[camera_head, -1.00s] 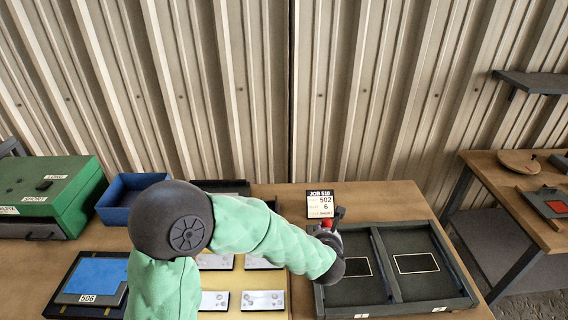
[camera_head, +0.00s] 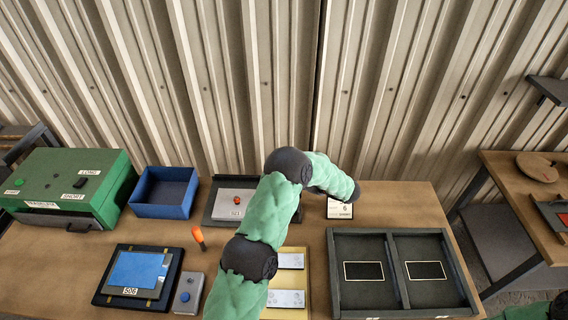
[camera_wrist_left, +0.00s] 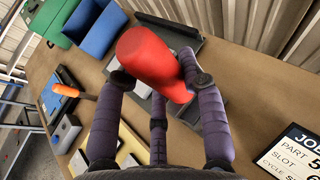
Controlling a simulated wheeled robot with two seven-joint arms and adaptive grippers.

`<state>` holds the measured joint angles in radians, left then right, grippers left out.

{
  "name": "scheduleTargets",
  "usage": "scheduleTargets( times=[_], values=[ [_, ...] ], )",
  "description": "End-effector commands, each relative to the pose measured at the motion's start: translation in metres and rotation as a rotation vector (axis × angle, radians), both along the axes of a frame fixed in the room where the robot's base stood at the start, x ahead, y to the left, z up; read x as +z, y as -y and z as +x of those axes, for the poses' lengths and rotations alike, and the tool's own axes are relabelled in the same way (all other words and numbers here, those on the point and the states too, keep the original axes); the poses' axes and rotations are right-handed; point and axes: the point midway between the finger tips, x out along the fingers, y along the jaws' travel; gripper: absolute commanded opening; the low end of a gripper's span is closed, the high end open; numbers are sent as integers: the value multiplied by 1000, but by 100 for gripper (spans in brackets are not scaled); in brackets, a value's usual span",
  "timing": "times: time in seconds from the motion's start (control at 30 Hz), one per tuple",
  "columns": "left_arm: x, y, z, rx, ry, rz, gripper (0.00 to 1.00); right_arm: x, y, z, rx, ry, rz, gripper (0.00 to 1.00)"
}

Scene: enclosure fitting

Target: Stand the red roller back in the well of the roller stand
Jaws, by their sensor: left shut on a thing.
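The red roller (camera_wrist_left: 150,58) is held in my left gripper (camera_wrist_left: 160,88) in the left wrist view. The purple-grey fingers are closed around it, and it lies tilted across them, clear of the table. In the head view my left arm folds over the table's middle, and its gripper and the roller are hidden behind it. I cannot make out the roller stand or its well for certain. My right gripper is not in view.
A blue bin (camera_head: 163,211) and green box (camera_head: 75,178) are at the left. An orange-handled tool (camera_head: 198,236) stands near a blue-faced panel (camera_head: 139,274). A two-bay dark tray (camera_head: 391,273) is at the right, a job sign (camera_head: 340,208) behind it.

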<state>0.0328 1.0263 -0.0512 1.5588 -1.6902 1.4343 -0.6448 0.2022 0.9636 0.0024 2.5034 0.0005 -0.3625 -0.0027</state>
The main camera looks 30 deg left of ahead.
Motion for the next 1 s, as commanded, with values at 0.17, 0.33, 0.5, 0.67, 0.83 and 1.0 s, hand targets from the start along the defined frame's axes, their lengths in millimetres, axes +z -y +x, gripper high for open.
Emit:
scheduleTargets(
  times=[0.17,0.33,0.5,0.67,0.83,1.0],
  values=[
    [-1,-8,-4,62,-10,20,0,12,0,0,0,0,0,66],
    [-2,-9,-5,71,-11,23,0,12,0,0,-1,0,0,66],
    [-3,-9,-5,70,-11,22,0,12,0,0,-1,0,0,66],
    [-3,-9,-5,69,-10,22,0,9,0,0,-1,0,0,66],
    [-9,-9,-5,68,-12,22,0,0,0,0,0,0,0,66],
    [-19,-9,-5,68,-12,22,0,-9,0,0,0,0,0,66]
  ],
)
